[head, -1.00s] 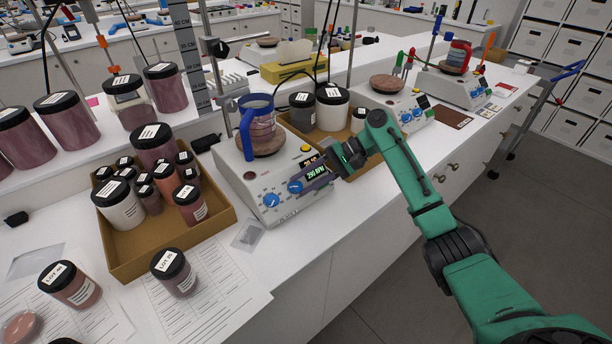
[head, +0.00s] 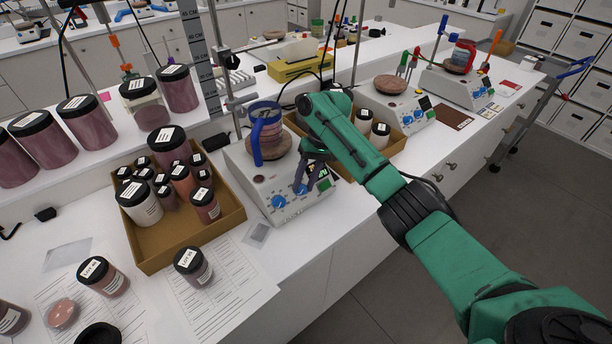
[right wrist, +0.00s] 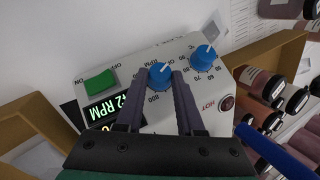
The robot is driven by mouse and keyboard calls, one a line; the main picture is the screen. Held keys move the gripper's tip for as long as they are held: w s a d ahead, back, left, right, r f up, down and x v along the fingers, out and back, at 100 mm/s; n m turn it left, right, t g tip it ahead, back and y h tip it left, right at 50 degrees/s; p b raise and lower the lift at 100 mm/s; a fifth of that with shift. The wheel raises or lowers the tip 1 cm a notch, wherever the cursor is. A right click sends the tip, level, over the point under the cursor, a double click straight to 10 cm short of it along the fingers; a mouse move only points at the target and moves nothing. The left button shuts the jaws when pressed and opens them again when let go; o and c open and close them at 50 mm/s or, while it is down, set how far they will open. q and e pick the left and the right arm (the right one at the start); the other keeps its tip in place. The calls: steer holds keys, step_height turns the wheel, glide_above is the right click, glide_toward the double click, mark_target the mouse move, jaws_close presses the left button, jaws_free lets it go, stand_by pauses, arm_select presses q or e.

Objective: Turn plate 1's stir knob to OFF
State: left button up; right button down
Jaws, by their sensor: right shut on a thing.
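The nearest hot plate (head: 245,183) stands on the white bench with a blue-handled beaker (head: 266,135) on its round top. Its front has two blue knobs; the left one is the temperature knob (head: 278,201), also in the right wrist view (right wrist: 203,58). The other, marked RPM, is the stir knob (head: 303,189). My right gripper (right wrist: 161,78) is shut on this stir knob (right wrist: 160,71), one finger on each side. A green switch (right wrist: 100,81) and a lit display (right wrist: 104,109) ending in "2 RPM" sit beside it; the display's first digits are hidden. My left gripper is out of view.
A cardboard tray of jars (head: 160,240) stands left of the hot plate. Another cardboard tray (head: 393,142) with jars is partly behind my right arm. Two more hot plates (head: 398,110) stand farther along the bench. Loose jars and papers lie at front left.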

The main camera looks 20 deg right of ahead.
steer(key=shift+a+r+n+h+p, duration=0.15)
steer(key=shift+n+h+p, duration=0.35)
steer(key=shift+n+h, duration=0.15)
steer(key=c, duration=0.5)
jaws_free()
steer(key=v, duration=1.4)
steer(key=shift+r+b, duration=0.25)
steer(key=shift+b, duration=0.1)
